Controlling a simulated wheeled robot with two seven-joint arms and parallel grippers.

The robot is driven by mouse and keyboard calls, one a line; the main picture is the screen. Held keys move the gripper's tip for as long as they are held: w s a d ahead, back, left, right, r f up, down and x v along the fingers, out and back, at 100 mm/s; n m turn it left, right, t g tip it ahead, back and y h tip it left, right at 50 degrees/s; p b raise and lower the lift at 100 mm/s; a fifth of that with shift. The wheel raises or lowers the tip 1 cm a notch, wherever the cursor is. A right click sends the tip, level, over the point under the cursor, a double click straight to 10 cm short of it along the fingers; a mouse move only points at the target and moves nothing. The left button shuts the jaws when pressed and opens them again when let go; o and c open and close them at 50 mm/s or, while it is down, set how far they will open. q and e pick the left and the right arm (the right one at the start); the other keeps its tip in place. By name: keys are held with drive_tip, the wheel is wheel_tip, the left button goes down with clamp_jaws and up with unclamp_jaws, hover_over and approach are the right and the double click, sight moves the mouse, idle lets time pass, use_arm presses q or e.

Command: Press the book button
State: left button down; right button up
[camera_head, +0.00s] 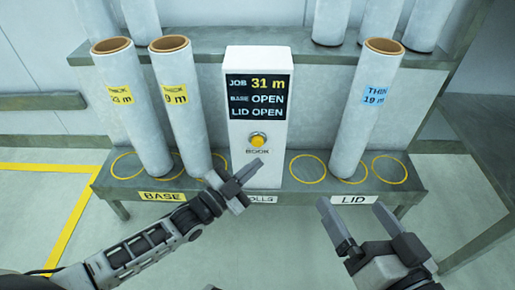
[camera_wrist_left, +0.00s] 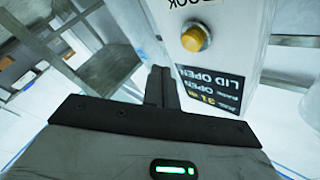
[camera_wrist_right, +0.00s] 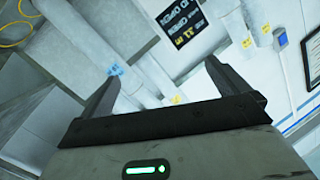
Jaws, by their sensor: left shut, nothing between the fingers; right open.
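The book button (camera_head: 257,140) is a round yellow button on the front of a white post, with the word BOOK under it. It also shows in the left wrist view (camera_wrist_left: 195,38). The post's dark screen (camera_head: 258,97) reads JOB 31 m, BASE OPEN, LID OPEN. My left gripper (camera_head: 255,166) is shut and empty, its tips just below the button in the head view. In the left wrist view its fingers (camera_wrist_left: 161,72) are together, apart from the button. My right gripper (camera_head: 326,204) is open and empty at the lower right, in front of the LID label.
Two rolls with yellow labels (camera_head: 176,98) stand left of the post on the BASE side. A roll with a blue THIN 19 m label (camera_head: 366,110) stands on the LID side. The grey shelf (camera_head: 235,188) has several yellow rings, some empty. More rolls stand on the upper shelf.

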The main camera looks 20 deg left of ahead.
sight(262, 144)
use_arm(q)
drive_tip(key=shift+w+a+b, duration=0.25)
drive_tip(key=shift+w, duration=0.6)
drive_tip(key=shift+w+a+b, duration=0.2)
drive_tip(key=shift+w+b, duration=0.05)
drive_tip(key=shift+w, duration=0.55)
use_arm(e)
drive_tip(key=shift+a+r+y, duration=0.15)
drive_tip(key=shift+a+y, duration=0.05)
drive_tip(key=shift+y, duration=0.2)
idle(0.4)
use_arm(q)
drive_tip(key=shift+w+a, duration=0.1)
drive_tip(key=shift+w, duration=0.3)
drive_tip(key=shift+w+a+b, duration=0.2)
drive_tip(key=shift+w+b, duration=0.15)
drive_tip(key=shift+w, duration=0.15)
use_arm(e)
drive_tip(key=shift+f, duration=0.35)
use_arm(q)
drive_tip(key=shift+s, duration=0.1)
use_arm(e)
drive_tip(key=shift+r, duration=0.1)
idle(0.3)
use_arm(q)
drive_tip(key=shift+s+d+p, duration=0.3)
drive_tip(key=shift+s+p, duration=0.4)
drive_tip(key=shift+s, duration=0.1)
use_arm(e)
drive_tip(key=shift+r, duration=0.55)
